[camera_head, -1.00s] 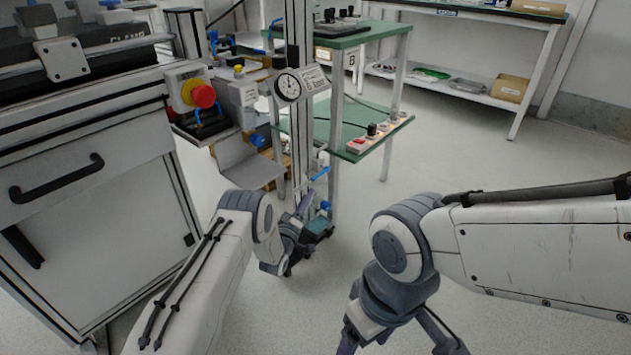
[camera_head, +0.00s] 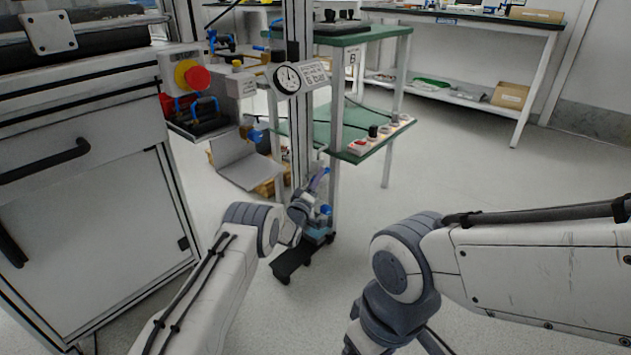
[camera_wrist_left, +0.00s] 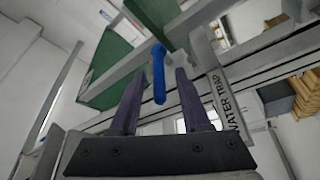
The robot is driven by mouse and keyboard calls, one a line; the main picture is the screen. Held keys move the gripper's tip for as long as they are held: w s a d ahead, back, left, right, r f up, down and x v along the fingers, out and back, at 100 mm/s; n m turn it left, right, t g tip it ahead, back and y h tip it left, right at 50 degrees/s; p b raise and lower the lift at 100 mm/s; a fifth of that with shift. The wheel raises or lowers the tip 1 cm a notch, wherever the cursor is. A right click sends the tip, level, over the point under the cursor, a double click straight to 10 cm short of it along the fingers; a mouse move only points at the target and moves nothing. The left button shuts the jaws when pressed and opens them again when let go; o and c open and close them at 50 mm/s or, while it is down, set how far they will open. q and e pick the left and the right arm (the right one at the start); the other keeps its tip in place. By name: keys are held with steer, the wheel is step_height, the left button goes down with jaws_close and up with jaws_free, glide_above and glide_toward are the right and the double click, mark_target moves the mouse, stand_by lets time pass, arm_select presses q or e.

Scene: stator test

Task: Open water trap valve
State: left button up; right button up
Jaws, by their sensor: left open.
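In the left wrist view the blue handle (camera_wrist_left: 158,72) lies between the two purple fingers of my left gripper (camera_wrist_left: 155,82), with a gap on each side. A "WATER TRAP" label (camera_wrist_left: 226,100) is on a pale plate just right of the fingers. My left gripper (camera_head: 314,184) is open at the handle, and its fingers are small in the head view. My right gripper (camera_head: 392,345) is at the bottom edge, its fingertips cut off.
A dial gauge (camera_head: 288,78) sits higher on the post. A blue knob (camera_head: 326,210) is below the handle. A green-topped table (camera_head: 345,37) stands behind. A cabinet with an emergency stop button (camera_head: 197,78) stands at left. The floor (camera_head: 480,175) at right is clear.

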arm_select(q)
jaws_close()
steer(key=shift+a, duration=0.15)
stand_by(1.2)
